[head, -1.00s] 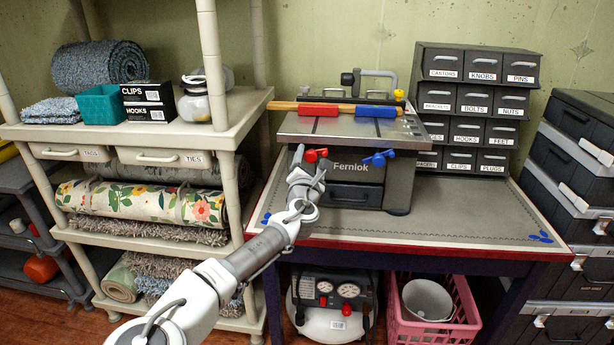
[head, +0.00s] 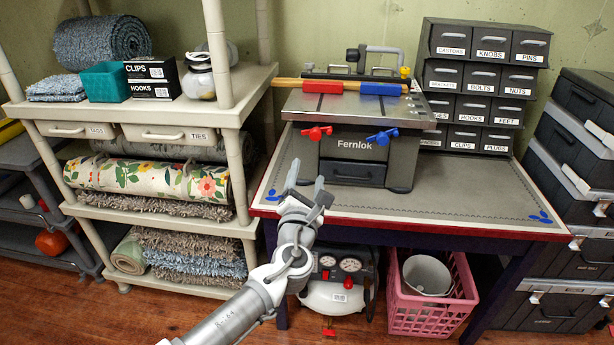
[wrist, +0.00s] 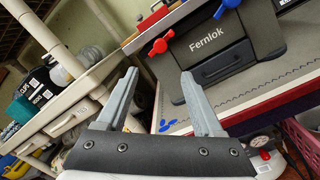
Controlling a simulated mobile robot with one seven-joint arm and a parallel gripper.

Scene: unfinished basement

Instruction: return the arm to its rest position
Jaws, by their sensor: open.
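My gripper (head: 307,183) is open and empty in the head view, in front of the bench's left front part and below the red knob (head: 317,133) of the Fernlok machine. In the wrist view the two grey fingers of my gripper (wrist: 159,97) stand apart with nothing between them. The Fernlok machine (head: 352,150) sits on the bench, a gap away from my gripper; it also shows in the wrist view (wrist: 215,50). My arm reaches up from the bottom of the head view.
The bench (head: 460,195) has a red front edge close to my gripper. A beige shelf (head: 235,105) with rugs and boxes stands at left. A compressor (head: 340,295) and a pink crate (head: 435,318) lie under the bench. Drawer cabinets (head: 590,170) stand at right.

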